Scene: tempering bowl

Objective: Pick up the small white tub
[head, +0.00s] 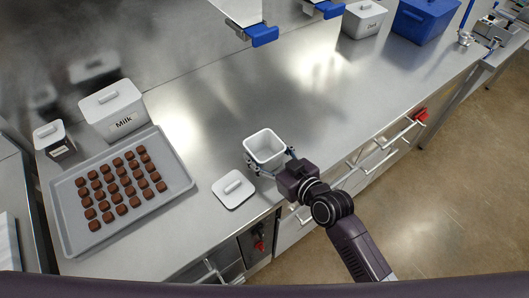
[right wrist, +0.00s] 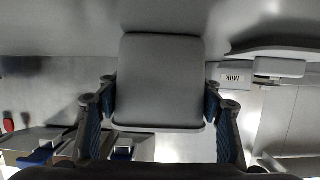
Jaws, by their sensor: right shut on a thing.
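The small white tub (head: 265,146) is open at the top and looks empty in the head view, near the front edge of the steel counter. My right gripper (head: 271,164) is shut on the tub, with a finger on each side of it. In the right wrist view the tub (right wrist: 160,80) fills the middle between the fingers. I cannot tell whether its base touches the counter. A white lid with a handle (head: 233,188) lies flat on the counter, left of and nearer than the tub. My left gripper is not in view.
A grey tray (head: 180,172) of chocolates lies at left. Behind it stand a lidded white "Milk" tub (head: 114,112) and a smaller lidded tub (head: 54,142). A "Dark" tub (head: 363,20) and a blue box (head: 424,18) stand far back. The middle counter (head: 330,105) is clear.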

